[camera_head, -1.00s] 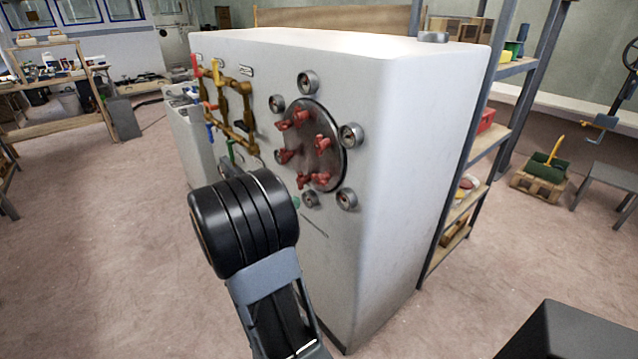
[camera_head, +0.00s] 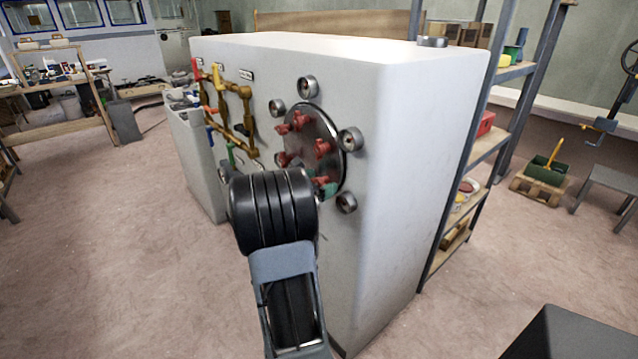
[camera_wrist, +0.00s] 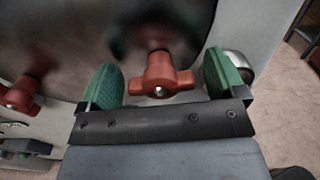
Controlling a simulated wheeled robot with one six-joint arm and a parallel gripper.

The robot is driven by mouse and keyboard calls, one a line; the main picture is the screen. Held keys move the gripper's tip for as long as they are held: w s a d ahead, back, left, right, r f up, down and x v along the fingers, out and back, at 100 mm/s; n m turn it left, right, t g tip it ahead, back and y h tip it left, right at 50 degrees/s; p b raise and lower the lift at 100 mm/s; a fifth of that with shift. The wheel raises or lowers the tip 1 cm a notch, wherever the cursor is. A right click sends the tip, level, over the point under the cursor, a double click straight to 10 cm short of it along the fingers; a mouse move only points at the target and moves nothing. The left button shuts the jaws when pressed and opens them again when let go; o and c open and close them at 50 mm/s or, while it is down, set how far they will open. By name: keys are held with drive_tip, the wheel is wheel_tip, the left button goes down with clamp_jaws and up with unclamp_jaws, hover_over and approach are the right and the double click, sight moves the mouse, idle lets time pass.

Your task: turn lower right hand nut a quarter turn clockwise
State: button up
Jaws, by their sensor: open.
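A round metal cover (camera_head: 327,130) with several red wing nuts is on the side of the white cabinet. The lower right red wing nut (camera_head: 319,181) shows just above my arm, partly hidden. In the wrist view a red wing nut (camera_wrist: 160,78) sits between the green finger pads of my gripper (camera_wrist: 163,82), its wings spread sideways. The gripper is open, with a gap on both sides of the nut. Another red nut (camera_wrist: 20,94) is at the left of the wrist view. In the head view one green finger (camera_head: 331,188) shows beside the lower right nut.
Round grey fittings (camera_head: 350,139) ring the cover; one (camera_wrist: 238,66) is close behind the right finger. Brass pipework with coloured handles (camera_head: 238,118) is to the left. A shelf rack (camera_head: 487,143) stands at the right of the cabinet.

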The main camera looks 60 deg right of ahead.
drive_tip(key=shift+c, duration=0.3)
drive_tip(key=c, duration=0.9)
drive_tip(key=shift+o, duration=0.2)
drive_tip(key=shift+f+m+b, duration=0.1)
drive_tip(key=shift+m+b, duration=0.2)
drive_tip(key=shift+b, duration=0.15)
drive_tip(key=m+b, duration=0.1)
drive_tip(key=b, duration=0.1)
drive_tip(key=m+b, duration=0.1)
drive_tip(key=b, duration=0.1)
drive_tip(key=shift+f+m, duration=0.25)
drive_tip(key=shift+m, duration=0.05)
drive_tip(key=m+b, duration=0.6)
drive_tip(key=b, duration=0.3)
drive_tip(key=shift+s+f, duration=0.1)
drive_tip(key=shift+s, duration=0.05)
drive_tip(key=m+b, duration=0.4)
drive_tip(key=b, duration=0.1)
drive_tip(key=shift+m+b, duration=0.4)
drive_tip(key=m+b, duration=0.3)
drive_tip(key=shift+r+b, duration=0.2)
drive_tip(key=shift+b, duration=0.15)
